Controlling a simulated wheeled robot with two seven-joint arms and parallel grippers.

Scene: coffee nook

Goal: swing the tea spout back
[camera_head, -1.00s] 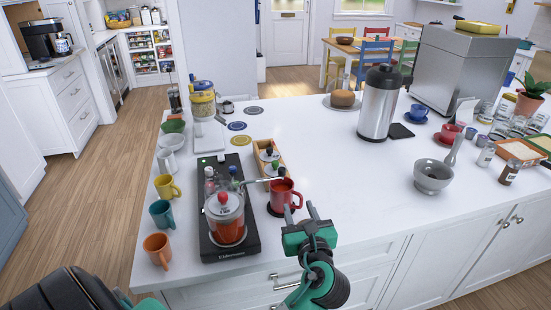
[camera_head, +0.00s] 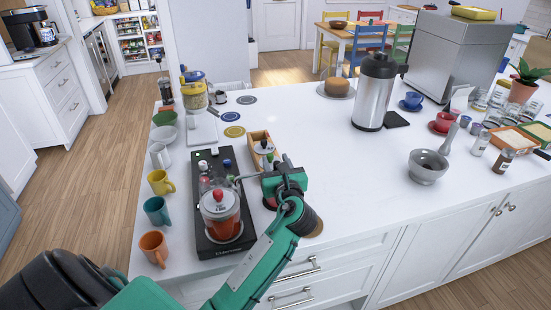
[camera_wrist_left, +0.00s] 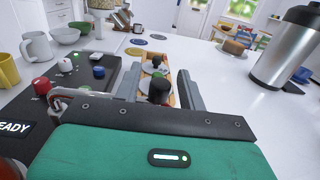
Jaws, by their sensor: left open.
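The tea machine has a black base (camera_head: 203,243) and a glass jar (camera_head: 220,222) with a red knob. Its thin metal spout (camera_head: 246,178) reaches right from the machine toward my left gripper; its outer end is hidden by the gripper in the head view. My left gripper (camera_head: 281,165) is open, low over the counter just right of the machine. In the left wrist view its two fingers stand apart with a dark knob (camera_wrist_left: 158,89) between them; I cannot tell whether they touch it. The red mug below is hidden behind the gripper.
A wooden caddy (camera_head: 257,136) with lidded jars stands just beyond the gripper. Yellow (camera_head: 160,182), teal (camera_head: 157,211) and orange (camera_head: 153,247) mugs line the counter's left edge. A steel flask (camera_head: 374,95) and grey mortar (camera_head: 427,167) stand right. The counter's middle is clear.

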